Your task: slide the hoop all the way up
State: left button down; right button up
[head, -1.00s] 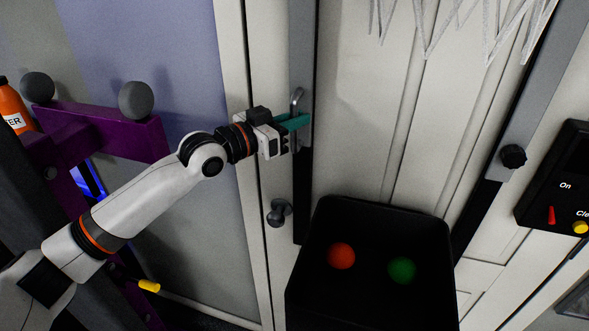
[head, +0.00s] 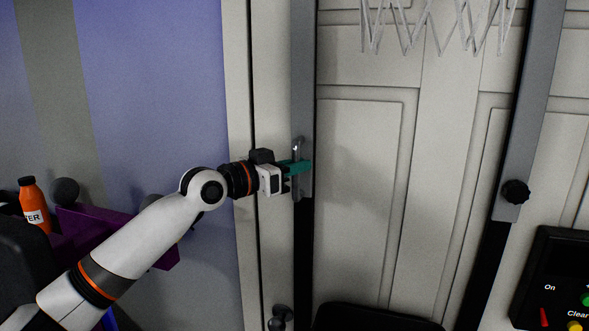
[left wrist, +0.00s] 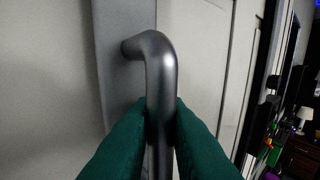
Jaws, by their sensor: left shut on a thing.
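The white net (head: 436,26) of the hoop hangs at the top edge of the head view; the rim is out of frame. A grey sliding post (head: 303,80) on the left and another grey post (head: 535,110) on the right run up past the net over black rails. My left gripper (head: 299,167) is shut on the upright metal handle (head: 299,147) of the left post. In the left wrist view the teal fingers (left wrist: 160,130) press both sides of the handle (left wrist: 158,75), below its bend. My right gripper is not in view.
A black knob (head: 515,192) sits on the right post. A control panel (head: 560,270) is at lower right, and a dark bin's rim (head: 375,312) is at the bottom. A purple rack (head: 80,228) and an orange bottle (head: 34,205) are at left. White panelled doors stand behind.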

pick_arm(q)
jog(key=shift+a+r, duration=0.1)
jog(key=shift+r, duration=0.35)
jog(key=c, duration=1.8)
grip_release()
jog(key=shift+o, duration=0.2)
jog(key=shift+f, duration=0.1)
jog(key=b+v, duration=0.6)
jog(key=v, duration=0.6)
